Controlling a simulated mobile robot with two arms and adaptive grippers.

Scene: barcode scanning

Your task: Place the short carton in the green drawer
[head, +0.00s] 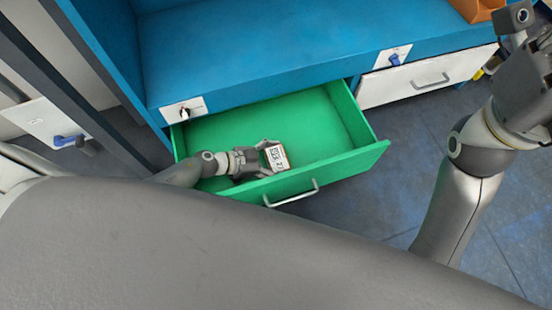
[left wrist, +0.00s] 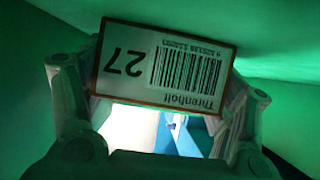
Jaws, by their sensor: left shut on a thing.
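The short carton (head: 276,157) is a small box with a white label. In the left wrist view the carton (left wrist: 163,66) shows a barcode and the number 27, upside down, between the two fingers. My left gripper (head: 268,156) is shut on the carton, over the inside of the green drawer (head: 325,120). The drawer is pulled open, with its front panel towards me. I cannot tell whether the carton touches the drawer floor.
A blue cabinet (head: 260,45) stands behind the drawer. A white drawer (head: 425,78) with a handle is shut to the right. An orange object (head: 478,9) sits at the top right. The rest of the green drawer's floor looks empty.

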